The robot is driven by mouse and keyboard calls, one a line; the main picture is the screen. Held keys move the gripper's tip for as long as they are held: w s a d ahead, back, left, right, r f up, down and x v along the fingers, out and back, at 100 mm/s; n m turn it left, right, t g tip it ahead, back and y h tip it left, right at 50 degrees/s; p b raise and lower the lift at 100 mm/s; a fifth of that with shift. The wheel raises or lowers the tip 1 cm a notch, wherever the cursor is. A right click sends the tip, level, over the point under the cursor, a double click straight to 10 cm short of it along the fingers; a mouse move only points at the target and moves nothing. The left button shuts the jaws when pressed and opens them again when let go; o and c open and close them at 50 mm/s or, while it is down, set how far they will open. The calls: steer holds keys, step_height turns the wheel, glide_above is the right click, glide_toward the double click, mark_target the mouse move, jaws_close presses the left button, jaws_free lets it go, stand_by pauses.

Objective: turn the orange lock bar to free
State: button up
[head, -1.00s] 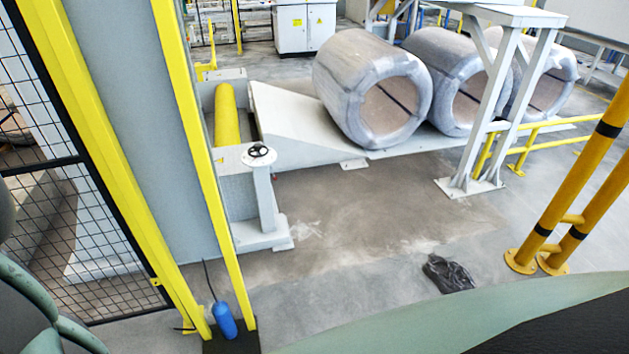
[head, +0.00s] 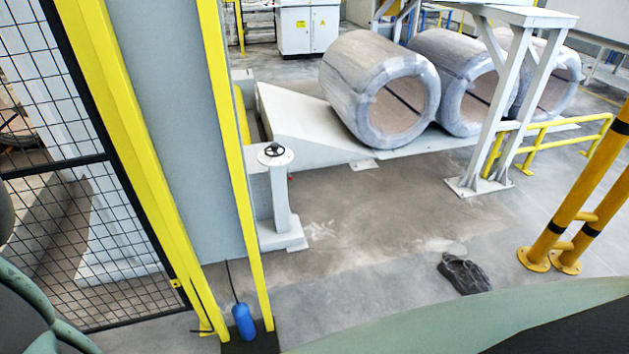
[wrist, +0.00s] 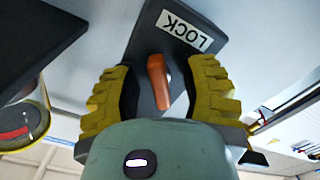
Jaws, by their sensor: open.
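The orange lock bar (wrist: 158,80) shows in the wrist view, on a dark plate (wrist: 150,45) with a white label reading LOCK (wrist: 185,30). The label appears upside down, and the bar runs nearly up and down in the picture. My gripper (wrist: 160,88) is open, with one yellow ribbed finger on each side of the bar. I see gaps between the bar and both fingers. The lower part of the bar comes close to the gripper body. The head view does not show the lock bar or the gripper.
In the head view, a yellow-edged grey post (head: 170,120) and a black mesh fence (head: 60,200) stand at left. Wrapped coils (head: 380,88) lie on a ramp. A black bag (head: 463,273) lies on the floor near yellow posts (head: 575,210). A round fixture (wrist: 22,120) is at left in the wrist view.

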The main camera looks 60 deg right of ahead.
steer(key=shift+o, duration=0.5)
jaws_close()
steer(key=shift+f+n, duration=0.1)
steer(key=shift+n, duration=0.3)
steer(key=n+b, duration=0.2)
steer(key=n, duration=0.2)
steer(key=n+b, duration=0.1)
steer(key=n, duration=0.2)
steer(key=n+b, duration=0.1)
steer(key=n, duration=0.1)
steer(key=shift+d+r+n, duration=0.1)
steer(key=shift+r+n, duration=0.1)
steer(key=shift+n, duration=0.2)
stand_by(0.3)
steer(key=shift+c, duration=0.5)
jaws_free()
